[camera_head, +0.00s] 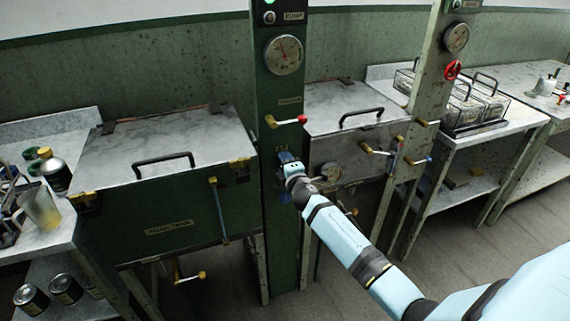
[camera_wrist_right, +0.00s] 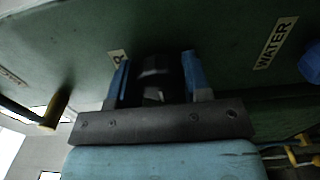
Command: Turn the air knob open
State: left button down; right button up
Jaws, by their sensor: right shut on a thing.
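The air knob (camera_wrist_right: 155,78) is a dark knob on the green column (camera_head: 277,80). In the right wrist view it sits between the two blue fingers of my right gripper (camera_wrist_right: 155,80), beside a label (camera_wrist_right: 117,59) of which only the final R shows. In the head view my right gripper (camera_head: 288,164) is at the column's front face, below the red-handled valve, and hides the knob. The gripper is shut on the knob. How far the knob is turned cannot be told. My left gripper is not in view.
A label reading WATER (camera_wrist_right: 276,43) and a blue knob (camera_wrist_right: 311,64) are to the right in the wrist view. A red-handled valve (camera_head: 285,121) and a pump gauge (camera_head: 284,55) are above my gripper. Lidded basins (camera_head: 165,150) flank the column.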

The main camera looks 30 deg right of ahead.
jog(key=o, duration=0.9)
jog(key=shift+s, duration=0.15)
jog(key=shift+s+a, duration=0.1)
jog(key=shift+s, duration=0.2)
jog(key=v, duration=1.3)
jog(key=shift+f, duration=0.1)
